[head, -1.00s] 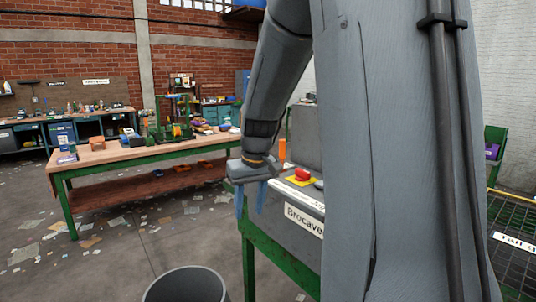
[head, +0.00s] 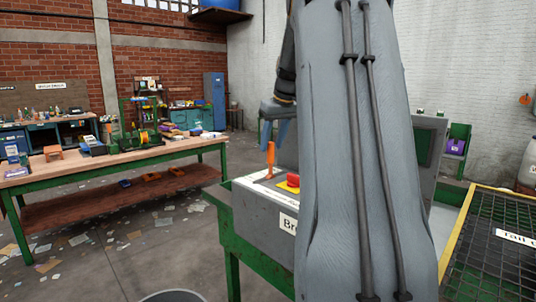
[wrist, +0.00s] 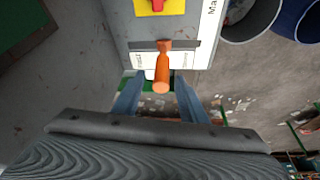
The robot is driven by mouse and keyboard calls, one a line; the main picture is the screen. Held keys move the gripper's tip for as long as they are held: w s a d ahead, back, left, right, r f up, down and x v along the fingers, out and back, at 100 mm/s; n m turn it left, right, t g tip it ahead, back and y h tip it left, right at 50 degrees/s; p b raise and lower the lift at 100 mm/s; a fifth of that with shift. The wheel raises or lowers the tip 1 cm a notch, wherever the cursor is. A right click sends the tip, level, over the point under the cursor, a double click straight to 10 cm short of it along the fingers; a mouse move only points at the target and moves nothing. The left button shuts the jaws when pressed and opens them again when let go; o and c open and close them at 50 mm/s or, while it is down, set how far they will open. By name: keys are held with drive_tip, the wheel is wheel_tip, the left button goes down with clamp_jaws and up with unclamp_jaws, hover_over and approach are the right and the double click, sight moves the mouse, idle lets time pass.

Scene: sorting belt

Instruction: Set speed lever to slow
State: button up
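The orange speed lever (head: 270,157) stands up from a slot on top of a grey control box (head: 245,205). In the wrist view the lever (wrist: 162,68) points toward the camera, with its rounded end between my two blue fingertips. My gripper (head: 275,134) is above the lever in the head view, and my gripper (wrist: 158,82) shows spread fingers in the wrist view. It is open, with a gap on both sides of the lever. White labels lie beside the slot, too small to read surely. My arm hides the box's right part.
A red button on a yellow plate (head: 288,183) sits on the box near the lever. A green-framed workbench (head: 110,168) with tools stands at left. A dark mesh surface with a yellow edge (head: 500,240) is at right. Round bins (wrist: 250,30) stand beside the box.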

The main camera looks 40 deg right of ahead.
sight(268, 154)
drive_tip(key=shift+p+x, duration=0.45)
drive_tip(key=shift+x, duration=2.25)
drive_tip(key=shift+a, duration=0.15)
clamp_jaws()
